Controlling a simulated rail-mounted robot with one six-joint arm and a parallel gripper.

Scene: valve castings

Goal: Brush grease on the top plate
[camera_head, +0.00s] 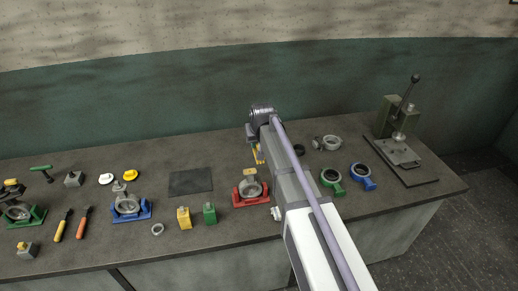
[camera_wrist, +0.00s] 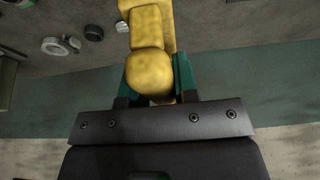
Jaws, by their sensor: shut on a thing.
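My gripper (camera_wrist: 158,82) is shut on a yellow-handled tool (camera_wrist: 146,28), taken to be the grease brush; its bristles are not clear. In the head view the yellow tool (camera_head: 258,154) hangs beside my arm, behind and just above the red cradle in the picture. A grey valve casting (camera_head: 252,188) sits in the red cradle (camera_head: 237,199). My arm hides part of the bench there, and contact between tool and plate cannot be told.
A blue cradle (camera_head: 130,214) with a casting, yellow (camera_head: 184,217) and green (camera_head: 210,213) blocks, and a dark mat (camera_head: 190,181) lie left. Green (camera_head: 331,181) and blue (camera_head: 362,177) ring-shaped parts and a lever press (camera_head: 398,130) stand right.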

